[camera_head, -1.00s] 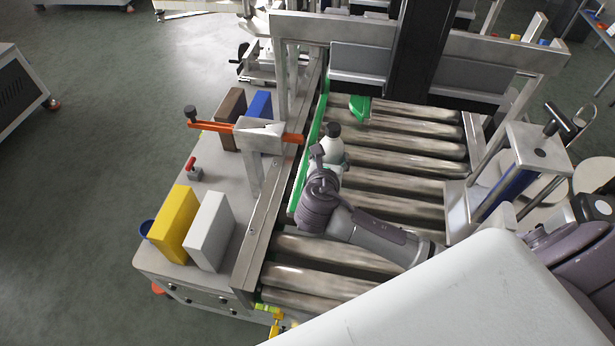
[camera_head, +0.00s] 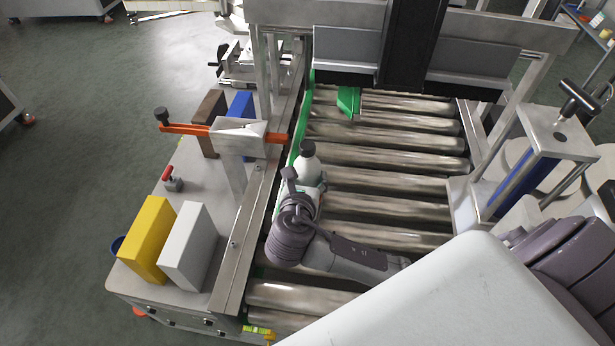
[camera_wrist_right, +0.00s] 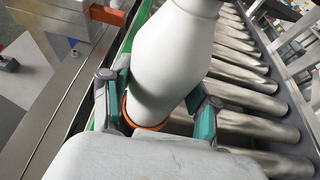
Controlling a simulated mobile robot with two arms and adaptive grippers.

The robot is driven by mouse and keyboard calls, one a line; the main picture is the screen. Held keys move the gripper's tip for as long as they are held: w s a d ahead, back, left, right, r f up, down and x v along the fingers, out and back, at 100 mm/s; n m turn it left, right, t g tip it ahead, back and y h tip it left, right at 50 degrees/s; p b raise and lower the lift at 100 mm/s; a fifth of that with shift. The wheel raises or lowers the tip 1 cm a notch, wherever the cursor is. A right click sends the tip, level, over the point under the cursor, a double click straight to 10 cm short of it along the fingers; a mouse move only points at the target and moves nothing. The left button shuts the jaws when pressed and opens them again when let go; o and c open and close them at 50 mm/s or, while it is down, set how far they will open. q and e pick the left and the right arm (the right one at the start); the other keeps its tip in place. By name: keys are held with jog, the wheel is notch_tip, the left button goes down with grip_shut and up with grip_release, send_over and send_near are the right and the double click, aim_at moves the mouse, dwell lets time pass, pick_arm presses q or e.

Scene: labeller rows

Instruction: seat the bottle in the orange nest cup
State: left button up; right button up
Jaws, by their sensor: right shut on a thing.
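The bottle is white with a dark grey cap. It stands about upright beside the green rail in the head view (camera_head: 308,170), and its body fills the middle of the right wrist view (camera_wrist_right: 172,62). My right gripper (camera_head: 305,190) is shut on its lower body, with green-padded fingers on both sides in the wrist view (camera_wrist_right: 160,92). The orange nest cup (camera_wrist_right: 149,126) shows as an orange rim around the bottle's base. How deep the base sits in it is hidden by the bottle and my gripper. In the head view my arm hides the cup. My left gripper is not in view.
Metal rollers (camera_head: 390,155) extend right of the bottle. The green rail (camera_head: 303,135) runs along their left side. A bracket with an orange rod (camera_head: 277,138) reaches toward the bottle from the left. Yellow (camera_head: 146,240) and white (camera_head: 188,246) blocks stand on the side table.

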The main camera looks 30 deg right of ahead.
jog(key=o, duration=0.7)
jog(key=shift+s+a, duration=0.1)
jog(key=shift+c, duration=0.2)
jog(key=shift+o, duration=1.9)
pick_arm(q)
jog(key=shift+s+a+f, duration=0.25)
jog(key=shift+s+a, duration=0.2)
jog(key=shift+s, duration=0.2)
pick_arm(e)
jog(key=v, duration=1.2)
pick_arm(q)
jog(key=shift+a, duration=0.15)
